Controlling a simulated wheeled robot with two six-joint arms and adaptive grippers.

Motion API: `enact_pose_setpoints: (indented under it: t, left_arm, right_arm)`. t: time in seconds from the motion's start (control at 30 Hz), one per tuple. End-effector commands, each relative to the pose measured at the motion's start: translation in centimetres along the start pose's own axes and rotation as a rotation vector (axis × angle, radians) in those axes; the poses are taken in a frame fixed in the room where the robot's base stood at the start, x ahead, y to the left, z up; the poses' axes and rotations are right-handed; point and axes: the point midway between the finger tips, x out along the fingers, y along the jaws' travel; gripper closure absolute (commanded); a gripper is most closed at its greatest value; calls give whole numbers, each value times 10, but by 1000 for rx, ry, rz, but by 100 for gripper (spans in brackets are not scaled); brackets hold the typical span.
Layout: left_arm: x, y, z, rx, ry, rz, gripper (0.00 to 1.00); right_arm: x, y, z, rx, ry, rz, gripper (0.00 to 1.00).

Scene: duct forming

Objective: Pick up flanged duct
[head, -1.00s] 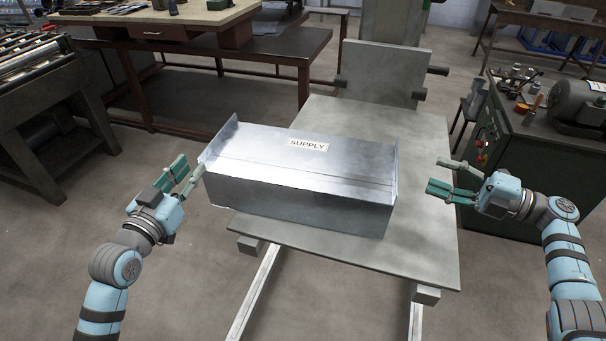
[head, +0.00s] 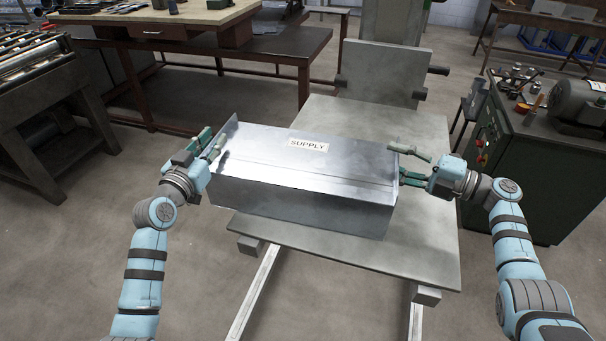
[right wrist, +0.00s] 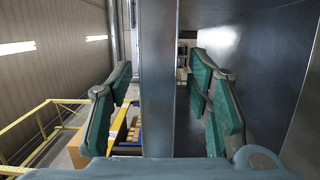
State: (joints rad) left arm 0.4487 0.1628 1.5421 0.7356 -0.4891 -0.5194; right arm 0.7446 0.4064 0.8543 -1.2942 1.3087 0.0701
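The flanged duct (head: 290,170) is a shiny sheet-metal box with a white SUPPLY label (head: 308,145) on top. It lies across a grey lift platform, with upright flanges at its left and right ends. My left gripper (head: 210,146) is at the left end, its fingers apart beside the left flange; whether they touch it cannot be told. My right gripper (head: 403,162) is at the right end with its fingers apart. In the right wrist view, the right flange (right wrist: 158,80) stands between the open fingers of my right gripper (right wrist: 163,72), with a gap visible on the left.
The grey platform (head: 420,225) has bare room right of and behind the duct, with an upright plate (head: 385,72) at its back. A green cabinet (head: 535,170) with a motor stands at the right. A workbench is behind, left. A roller conveyor (head: 35,55) is far left.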

Motion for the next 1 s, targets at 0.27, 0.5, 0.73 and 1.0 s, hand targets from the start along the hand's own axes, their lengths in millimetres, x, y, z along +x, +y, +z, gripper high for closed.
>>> enact_pose_setpoints:
  t: [0.27, 0.5, 0.73, 1.0]
  left_arm:
    - [0, 0, 0, 0, 0, 0, 100]
    - [0, 0, 0, -1, -1, 0, 100]
    - [0, 0, -3, -1, 3, 0, 100]
    - [0, 0, -35, -1, 3, -1, 100]
  right_arm:
    - [0, 0, 0, 0, 0, 0, 100]
    - [0, 0, 0, 0, 0, 0, 100]
    - [0, 3, 0, -1, 0, 3, 100]
    - [0, 35, 0, -1, 0, 4, 100]
